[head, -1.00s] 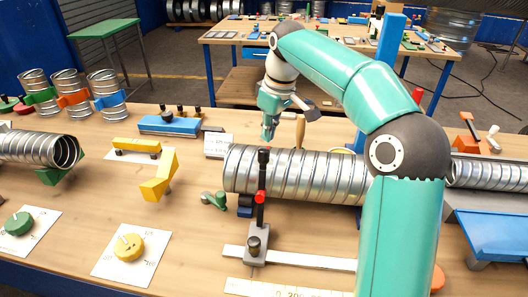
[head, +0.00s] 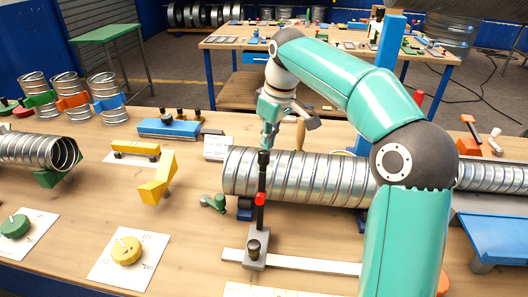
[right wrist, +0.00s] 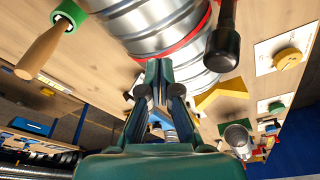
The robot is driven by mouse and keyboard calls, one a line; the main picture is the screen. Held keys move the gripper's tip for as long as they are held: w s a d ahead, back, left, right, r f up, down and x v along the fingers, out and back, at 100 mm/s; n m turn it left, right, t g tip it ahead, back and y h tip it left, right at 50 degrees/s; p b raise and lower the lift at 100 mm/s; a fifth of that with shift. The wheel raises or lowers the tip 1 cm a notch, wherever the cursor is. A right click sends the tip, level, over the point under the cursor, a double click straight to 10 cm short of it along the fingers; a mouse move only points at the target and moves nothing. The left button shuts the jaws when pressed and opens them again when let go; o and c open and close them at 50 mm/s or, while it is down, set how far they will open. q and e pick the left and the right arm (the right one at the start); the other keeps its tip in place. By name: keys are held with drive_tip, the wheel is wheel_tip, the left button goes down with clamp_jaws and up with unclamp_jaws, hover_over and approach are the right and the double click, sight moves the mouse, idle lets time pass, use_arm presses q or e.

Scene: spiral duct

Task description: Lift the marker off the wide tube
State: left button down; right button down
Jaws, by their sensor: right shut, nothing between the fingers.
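The wide tube (head: 305,178) is a ribbed metal cylinder lying across the bench; it also shows in the right wrist view (right wrist: 155,22). The marker (head: 261,199) appears as a red part on an upright black post in front of the tube. The post's black knob also shows in the right wrist view (right wrist: 222,45). A red line runs around the tube beside it. My right gripper (head: 267,146) is shut and empty, near the knob. Its fingertips (right wrist: 159,64) are apart from the knob in the wrist view. Whether the marker touches the tube is unclear. My left gripper is out of view.
The post's grey base (head: 256,260) stands on a pale rail (head: 315,264). A green clip (head: 213,203) lies left of the tube's end. A yellow bracket (head: 158,180) and yellow dial (head: 126,251) sit farther left. A wooden handle (right wrist: 45,46) sticks out beside the tube.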

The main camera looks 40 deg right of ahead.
sight(265, 151)
drive_tip(key=shift+s+a+r+b, duration=0.15)
drive_tip(key=shift+s+a+b, duration=0.65)
drive_tip(key=shift+s+a, duration=0.55)
drive_tip(key=shift+s+a+r+b, duration=0.1)
drive_tip(key=shift+s+a+b, duration=0.3)
drive_tip(key=shift+a, duration=0.35)
drive_tip(key=shift+s+a+r+b, duration=0.15)
drive_tip(key=shift+s+a, duration=0.35)
drive_tip(key=shift+a, duration=0.25)
drive_tip(key=shift+d, duration=0.1)
drive_tip(key=shift+w+d+p, duration=0.65)
drive_tip(key=shift+d+p, duration=0.1)
drive_tip(key=shift+p, duration=0.05)
wheel_tip(265, 151, up, 9)
drive_tip(key=p, duration=0.9)
drive_tip(key=shift+a+f, duration=0.1)
drive_tip(key=shift+f, duration=0.05)
